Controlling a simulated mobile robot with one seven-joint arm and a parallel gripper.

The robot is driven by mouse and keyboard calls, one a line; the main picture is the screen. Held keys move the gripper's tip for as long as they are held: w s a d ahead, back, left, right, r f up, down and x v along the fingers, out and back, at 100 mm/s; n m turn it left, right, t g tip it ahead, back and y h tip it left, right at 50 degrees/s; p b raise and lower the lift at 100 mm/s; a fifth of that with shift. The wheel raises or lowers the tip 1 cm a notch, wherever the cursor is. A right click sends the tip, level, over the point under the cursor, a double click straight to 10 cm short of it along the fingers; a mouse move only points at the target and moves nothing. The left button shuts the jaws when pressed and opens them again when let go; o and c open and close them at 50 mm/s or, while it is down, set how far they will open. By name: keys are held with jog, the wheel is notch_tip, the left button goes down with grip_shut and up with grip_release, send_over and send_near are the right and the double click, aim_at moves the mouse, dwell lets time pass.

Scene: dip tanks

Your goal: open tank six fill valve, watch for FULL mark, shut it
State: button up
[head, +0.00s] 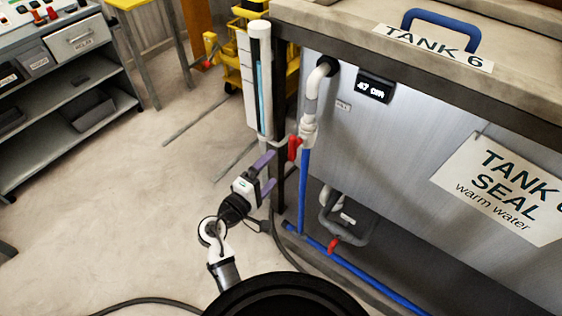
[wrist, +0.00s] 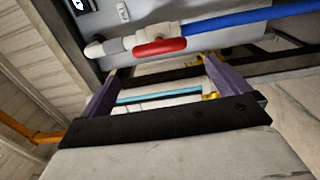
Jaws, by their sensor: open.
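Tank six (head: 400,150) is a grey metal tank on the right in the head view, with a "TANK 6" label on its lid. Its fill valve has a red handle (head: 294,148) on a white fitting above a blue pipe. The red handle also shows in the wrist view (wrist: 160,47), lying along the pipe line. A clear sight tube (head: 259,85) with a blue column stands left of the valve; its FULL mark is not readable. My gripper (head: 268,172) is open and empty, just below and left of the handle. Its fingers (wrist: 160,80) appear apart from the handle.
A small display (head: 375,87) is on the tank wall. A second red handle (head: 334,244) sits on low pipework near the floor. A grey shelf cart (head: 60,90) is at left. The floor between is mostly clear.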

jog(key=shift+v, duration=1.6)
jog(key=shift+w, duration=0.1)
